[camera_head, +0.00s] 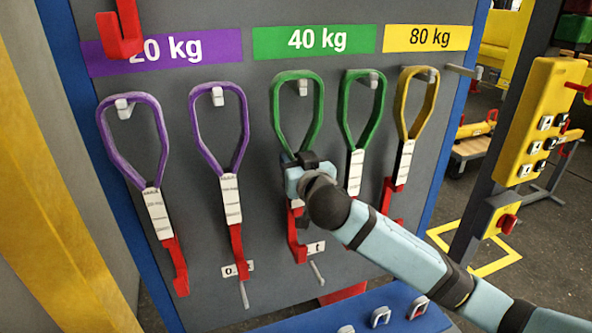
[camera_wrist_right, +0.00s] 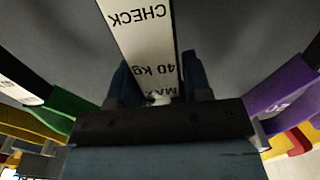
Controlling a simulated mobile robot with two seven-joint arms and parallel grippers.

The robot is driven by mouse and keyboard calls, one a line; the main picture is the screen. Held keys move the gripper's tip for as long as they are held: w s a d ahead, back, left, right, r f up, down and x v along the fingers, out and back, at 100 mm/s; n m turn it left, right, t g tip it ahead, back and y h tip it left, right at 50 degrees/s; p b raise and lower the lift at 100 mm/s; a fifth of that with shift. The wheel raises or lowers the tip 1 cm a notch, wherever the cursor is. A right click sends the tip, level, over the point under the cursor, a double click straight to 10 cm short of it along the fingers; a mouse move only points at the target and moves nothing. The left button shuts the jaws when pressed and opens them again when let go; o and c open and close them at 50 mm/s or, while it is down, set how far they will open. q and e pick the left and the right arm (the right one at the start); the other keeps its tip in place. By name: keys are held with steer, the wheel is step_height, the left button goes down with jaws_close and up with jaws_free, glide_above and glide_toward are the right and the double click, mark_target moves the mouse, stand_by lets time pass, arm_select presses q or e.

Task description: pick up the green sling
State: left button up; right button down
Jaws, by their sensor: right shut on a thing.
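Two green slings hang from pegs under the green 40 kg sign (camera_head: 314,41) in the head view. My right gripper (camera_head: 300,162) is shut on the left green sling (camera_head: 276,103) at its white label, just below the loop. The loop is still around its peg (camera_head: 303,87), and its red hook (camera_head: 297,240) hangs below my gripper. In the right wrist view the white label (camera_wrist_right: 140,35) with "CHECK" and "40 kg" runs between the fingers (camera_wrist_right: 157,85). The other green sling (camera_head: 345,122) hangs to the right, partly behind my wrist. My left gripper is not in view.
Two purple slings (camera_head: 155,185) (camera_head: 230,180) hang to the left and a yellow sling (camera_head: 403,130) to the right on the grey board (camera_head: 200,285). Bare pegs stick out low on the board. A blue ledge (camera_head: 400,325) with small hooks lies below.

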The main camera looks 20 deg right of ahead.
step_height(320, 180, up, 6)
steer(key=shift+r+b, duration=0.25)
steer(key=shift+b, duration=0.05)
steer(key=s+p, duration=1)
steer(key=s, duration=0.9)
steer(key=shift+s+d, duration=0.3)
steer(key=shift+d, duration=0.05)
stand_by(0.3)
steer(key=shift+f, duration=0.15)
